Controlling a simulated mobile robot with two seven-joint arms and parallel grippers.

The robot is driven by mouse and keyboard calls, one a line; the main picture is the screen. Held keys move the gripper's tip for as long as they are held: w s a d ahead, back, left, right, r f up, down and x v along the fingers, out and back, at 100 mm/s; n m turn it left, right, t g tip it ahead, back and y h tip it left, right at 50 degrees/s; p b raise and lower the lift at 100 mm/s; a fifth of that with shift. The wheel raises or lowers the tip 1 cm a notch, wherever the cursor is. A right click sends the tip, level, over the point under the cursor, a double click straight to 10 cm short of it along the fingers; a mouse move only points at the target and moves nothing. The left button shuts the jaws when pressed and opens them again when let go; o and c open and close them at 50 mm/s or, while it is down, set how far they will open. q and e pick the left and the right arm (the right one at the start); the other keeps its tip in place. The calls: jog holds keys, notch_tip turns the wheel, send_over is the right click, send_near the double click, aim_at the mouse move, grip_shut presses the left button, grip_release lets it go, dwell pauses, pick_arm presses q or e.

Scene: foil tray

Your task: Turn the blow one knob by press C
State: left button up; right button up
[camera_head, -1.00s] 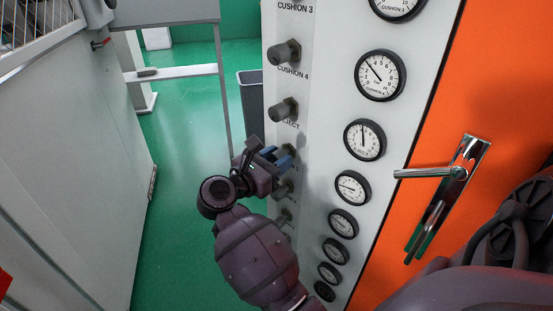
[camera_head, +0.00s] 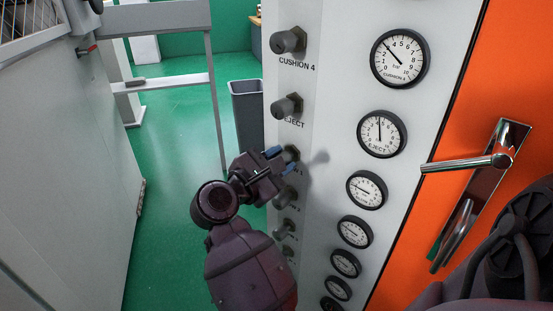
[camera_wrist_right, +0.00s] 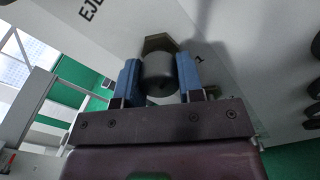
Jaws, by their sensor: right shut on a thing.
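A column of dark grey knobs runs down the light grey panel in the head view. The knob just below the one marked EJECT (camera_head: 286,107) has a label mostly hidden by my gripper, with a "1" showing; I take it as the blow one knob (camera_head: 293,152). My right gripper (camera_head: 283,160) reaches it from the lower left. In the right wrist view, the blue fingers of my right gripper (camera_wrist_right: 160,80) stand on both sides of the round dark knob (camera_wrist_right: 160,74) and are shut on it. My left gripper is not in view.
A column of round gauges, including the EJECT gauge (camera_head: 382,134), lies right of the knobs. A chrome handle (camera_head: 468,163) sticks out from the orange door. A grey bin (camera_head: 246,110) and a grey cabinet (camera_head: 75,170) stand left. Green floor lies between.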

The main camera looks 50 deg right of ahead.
dwell(0.4)
jog(key=o, duration=0.9)
